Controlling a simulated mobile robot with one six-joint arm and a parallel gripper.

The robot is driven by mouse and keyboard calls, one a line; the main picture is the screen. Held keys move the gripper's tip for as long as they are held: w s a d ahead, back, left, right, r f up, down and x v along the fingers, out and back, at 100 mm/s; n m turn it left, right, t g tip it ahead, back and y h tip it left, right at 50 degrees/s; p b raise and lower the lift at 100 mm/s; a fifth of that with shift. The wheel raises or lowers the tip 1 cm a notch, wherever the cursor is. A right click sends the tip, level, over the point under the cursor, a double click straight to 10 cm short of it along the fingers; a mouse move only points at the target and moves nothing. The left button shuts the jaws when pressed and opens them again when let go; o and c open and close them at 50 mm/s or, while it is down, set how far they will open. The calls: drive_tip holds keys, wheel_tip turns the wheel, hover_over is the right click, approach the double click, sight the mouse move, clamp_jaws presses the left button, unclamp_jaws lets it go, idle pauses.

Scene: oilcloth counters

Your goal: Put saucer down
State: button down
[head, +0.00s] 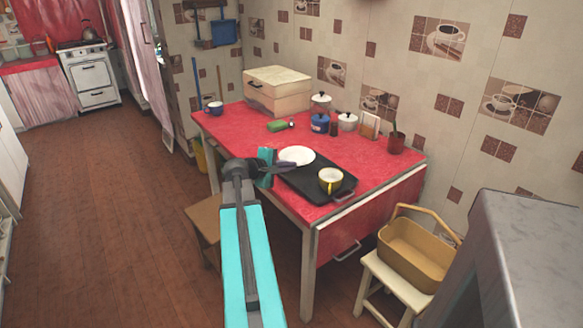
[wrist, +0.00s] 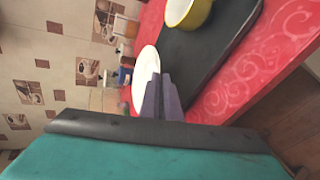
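The white saucer (head: 297,155) is at the back left end of the black tray (head: 318,190) on the red table. It looks about level. My gripper (head: 288,167) reaches in from the left, and its fingertips are at the saucer's near edge. In the wrist view the fingers (wrist: 164,92) are close together at the rim of the saucer (wrist: 146,74), seemingly shut on it. The fingers hide part of the rim. I cannot tell whether the saucer touches the surface below or hangs just above it.
A yellow cup (head: 330,183) stands on the tray's right part. The red tabletop (head: 235,128) is clear at left.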

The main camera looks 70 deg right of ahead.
sight(298, 159)
drive_tip(key=shift+w+d+f, duration=0.1)
drive_tip(key=shift+w+d, duration=0.05)
drive_tip(key=shift+d, duration=0.75)
drive_tip(key=shift+w+d+f, duration=0.1)
drive_tip(key=shift+w+d, duration=0.05)
drive_tip(key=shift+d, duration=0.8)
drive_tip(key=shift+w+d+f, duration=0.1)
drive_tip(key=shift+w+d, duration=0.05)
drive_tip(key=shift+d, duration=0.75)
drive_tip(key=shift+f, duration=1.7)
drive_tip(key=shift+f, duration=0.3)
drive_tip(key=c, duration=2)
unclamp_jaws()
drive_tip(key=shift+r, duration=0.2)
drive_tip(key=shift+r+p, duration=0.2)
drive_tip(key=shift+p, duration=0.15)
drive_tip(key=v, duration=1.2)
drive_tip(key=shift+b, duration=0.35)
